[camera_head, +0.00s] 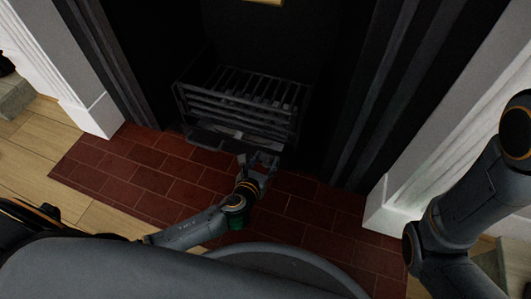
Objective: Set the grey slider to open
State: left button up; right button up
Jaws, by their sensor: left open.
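My left gripper (259,162) is open, low in front of the black fire grate (240,105). Its fingers point at the lower front of the grate, near a grey plate-like part (228,132) under the bars. I cannot tell whether this part is the grey slider, or whether the fingers touch it. The gripper covers part of the grate's lower front edge. My right arm shows at the right, but its gripper is out of view.
A dark red brick hearth (140,160) lies in front of the fireplace opening. White surround posts (92,112) stand at both sides. Wooden floor (38,135) is at the left. A brass-coloured piece (266,2) shows at the top edge.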

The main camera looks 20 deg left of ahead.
pick_arm(q)
notch_tip(320, 180, up, 6)
jog(key=shift+f, duration=0.15)
dwell(0.5)
